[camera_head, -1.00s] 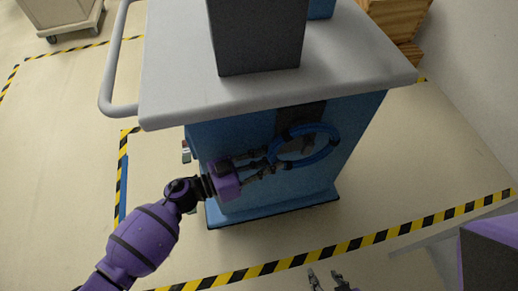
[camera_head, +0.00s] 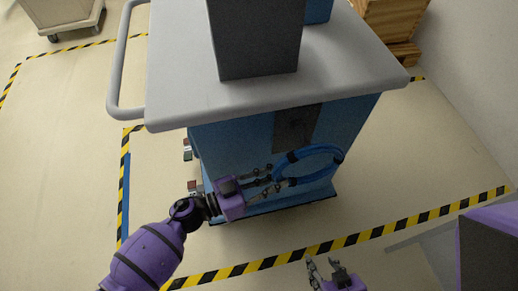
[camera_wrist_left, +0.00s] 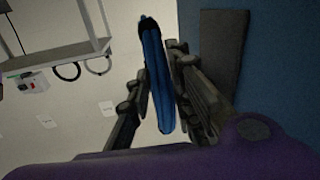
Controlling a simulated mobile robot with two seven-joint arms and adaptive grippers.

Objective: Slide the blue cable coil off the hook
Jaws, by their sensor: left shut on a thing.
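The blue cable coil (camera_head: 318,149) is a ring with dark bands, held in front of the blue side of the cart (camera_head: 235,145). My left gripper (camera_head: 274,178) is shut on the near left part of the coil. In the left wrist view, the coil (camera_wrist_left: 157,75) stands edge-on between the two dark fingers. A dark plate (camera_head: 296,127) is fixed to the cart side above the coil; I cannot make out the hook itself. My right gripper (camera_head: 322,267) is open and empty near the bottom edge of the head view.
The cart has a grey top (camera_head: 190,75) with an overhanging edge and a handle (camera_head: 112,75) at its left. A dark box (camera_head: 255,40) stands on the top. Striped tape (camera_head: 360,238) marks the floor. Wooden crates (camera_head: 395,20) stand behind. The floor in front is clear.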

